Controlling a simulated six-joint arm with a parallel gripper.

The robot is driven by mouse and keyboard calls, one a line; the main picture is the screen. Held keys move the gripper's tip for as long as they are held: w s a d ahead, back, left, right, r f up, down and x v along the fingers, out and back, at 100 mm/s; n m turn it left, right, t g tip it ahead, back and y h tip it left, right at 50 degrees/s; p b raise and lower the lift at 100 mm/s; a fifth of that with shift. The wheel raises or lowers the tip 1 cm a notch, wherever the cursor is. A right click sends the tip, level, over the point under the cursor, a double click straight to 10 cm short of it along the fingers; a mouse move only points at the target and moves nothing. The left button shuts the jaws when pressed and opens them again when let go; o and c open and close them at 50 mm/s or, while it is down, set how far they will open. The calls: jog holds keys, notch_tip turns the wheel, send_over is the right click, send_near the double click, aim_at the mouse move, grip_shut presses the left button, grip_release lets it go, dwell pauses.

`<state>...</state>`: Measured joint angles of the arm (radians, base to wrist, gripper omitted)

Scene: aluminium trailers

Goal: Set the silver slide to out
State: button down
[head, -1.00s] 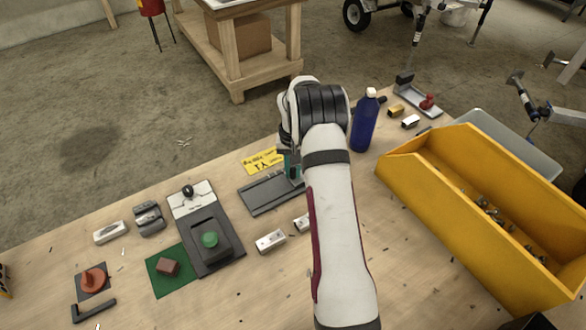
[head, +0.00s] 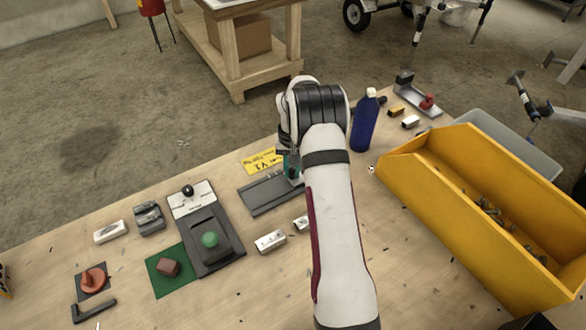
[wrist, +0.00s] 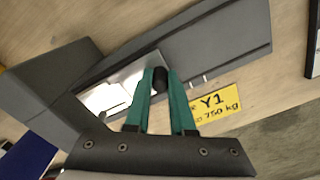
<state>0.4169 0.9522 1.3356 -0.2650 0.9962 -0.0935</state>
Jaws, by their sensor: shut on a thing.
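The silver slide (wrist: 112,92) is a shiny plate with a black knob (wrist: 160,78), set in a long dark grey rail (wrist: 225,40) in the wrist view. My gripper (wrist: 160,84) has its teal fingers closed on the knob. In the head view the grey rail (head: 268,195) lies on the bench. There my gripper (head: 292,166) is at the rail's right end, and my arm hides the slide and that end of the rail. A grey block-like part (wrist: 45,88) stands at the rail's left end in the wrist view.
A yellow plate marked Y1 (wrist: 216,106) lies beside the rail. A blue bottle (head: 364,124) and a yellow bin (head: 400,178) stand to the right. A dark panel with a green button (head: 210,240) lies to the left. Small silver blocks (head: 270,241) lie in front.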

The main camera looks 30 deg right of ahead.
jog(key=a, duration=1.4)
jog(key=c, duration=0.8)
grip_release()
jog(key=shift+o, duration=0.2)
jog(key=shift+d, duration=0.1)
notch_tip(320, 180, up, 16)
jog(key=shift+f, duration=0.1)
